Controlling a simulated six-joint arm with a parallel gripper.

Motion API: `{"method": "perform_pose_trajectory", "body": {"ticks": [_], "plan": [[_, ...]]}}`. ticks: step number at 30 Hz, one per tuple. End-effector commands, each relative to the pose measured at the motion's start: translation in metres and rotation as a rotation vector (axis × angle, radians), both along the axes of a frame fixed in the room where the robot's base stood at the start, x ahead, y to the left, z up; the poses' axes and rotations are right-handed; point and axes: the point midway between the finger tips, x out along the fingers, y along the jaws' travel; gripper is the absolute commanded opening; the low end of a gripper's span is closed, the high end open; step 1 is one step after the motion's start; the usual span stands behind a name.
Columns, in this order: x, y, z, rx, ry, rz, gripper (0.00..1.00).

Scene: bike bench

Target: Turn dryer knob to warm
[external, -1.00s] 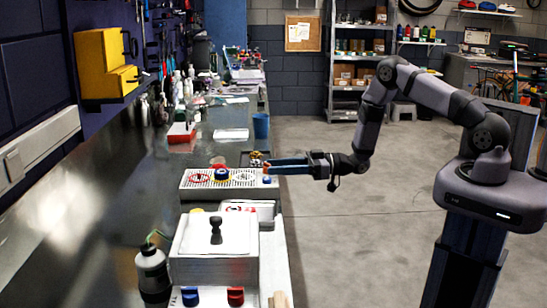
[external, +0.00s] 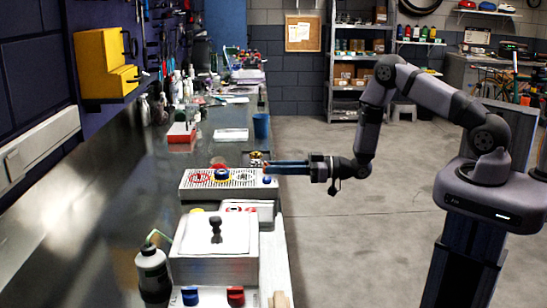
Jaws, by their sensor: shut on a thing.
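The long pale box with a perforated top (external: 240,182), which looks like the dryer, lies across the bench near its right edge. It has a round blue part (external: 222,174) on top and a small blue part (external: 267,181) near its right end. My gripper (external: 268,167) reaches in from the right, its long blue fingers level at the box's far right corner. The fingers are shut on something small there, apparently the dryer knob. The fingertips hide most of it, so its setting cannot be read.
Nearer stands a white lidded box (external: 215,250) with a black lid knob, and blue (external: 190,296) and red (external: 236,296) knobs in front. A grey bottle (external: 152,272) stands left of it. The floor at right is open.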

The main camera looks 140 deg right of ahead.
Motion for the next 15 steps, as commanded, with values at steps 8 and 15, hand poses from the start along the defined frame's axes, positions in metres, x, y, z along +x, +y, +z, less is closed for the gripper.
{"method": "perform_pose_trajectory", "body": {"ticks": [8,15], "plan": [[-0.0002,-0.0002,0.0013,-0.002,0.001,-0.015,0.00],[-0.0003,-0.0001,0.0010,-0.002,0.001,-0.015,0.40]]}}
